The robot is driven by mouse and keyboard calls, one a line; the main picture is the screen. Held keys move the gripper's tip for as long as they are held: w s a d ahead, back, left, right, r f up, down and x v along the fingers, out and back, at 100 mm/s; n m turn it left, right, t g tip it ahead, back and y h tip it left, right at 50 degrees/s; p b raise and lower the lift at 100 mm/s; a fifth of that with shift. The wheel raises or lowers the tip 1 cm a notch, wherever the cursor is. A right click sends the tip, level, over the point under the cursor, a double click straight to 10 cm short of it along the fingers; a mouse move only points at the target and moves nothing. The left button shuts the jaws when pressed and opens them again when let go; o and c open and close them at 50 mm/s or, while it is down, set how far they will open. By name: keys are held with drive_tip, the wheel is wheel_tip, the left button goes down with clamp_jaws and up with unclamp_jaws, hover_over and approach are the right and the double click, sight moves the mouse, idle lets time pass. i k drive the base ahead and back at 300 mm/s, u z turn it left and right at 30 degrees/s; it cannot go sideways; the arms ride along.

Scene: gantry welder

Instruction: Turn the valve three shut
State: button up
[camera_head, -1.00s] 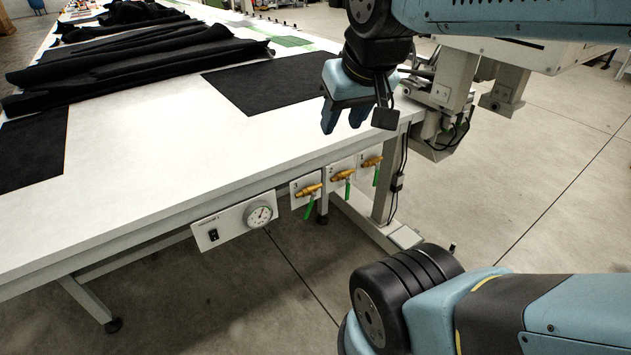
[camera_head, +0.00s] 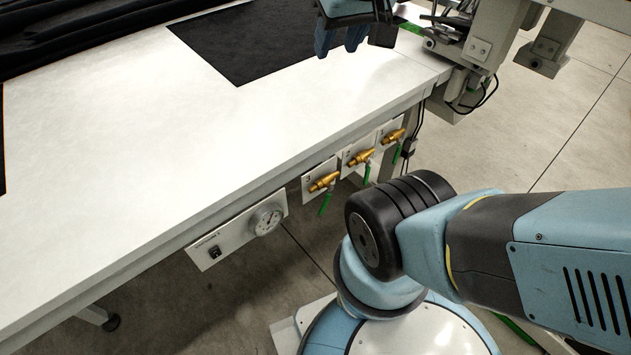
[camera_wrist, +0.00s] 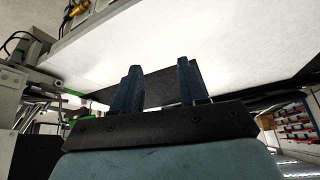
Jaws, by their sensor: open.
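Three brass valves with green handles sit on small numbered plates under the table's front edge. Valve three (camera_head: 323,182) is the leftmost, beside the gauge panel, and its green handle (camera_head: 325,204) hangs down. Valve two (camera_head: 360,158) is in the middle and valve one (camera_head: 393,136) is on the right. My gripper (camera_head: 341,38) is at the top of the head view, above the tabletop and well apart from the valves. In the wrist view my gripper (camera_wrist: 160,85) shows two separated blue fingers with nothing between them. A brass valve (camera_wrist: 76,9) shows at the top left there.
The white table (camera_head: 180,130) has black cloth (camera_head: 255,45) on it. A gauge panel (camera_head: 237,228) hangs left of valve three. Grey machine brackets (camera_head: 490,45) stand at the table's right end. Floor in front of the valves is partly blocked by my arm.

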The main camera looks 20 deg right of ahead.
sight(324, 205)
drive_tip(key=z, duration=0.6)
drive_tip(key=k, duration=1.8)
drive_tip(key=u, duration=1)
drive_tip(key=i, duration=1)
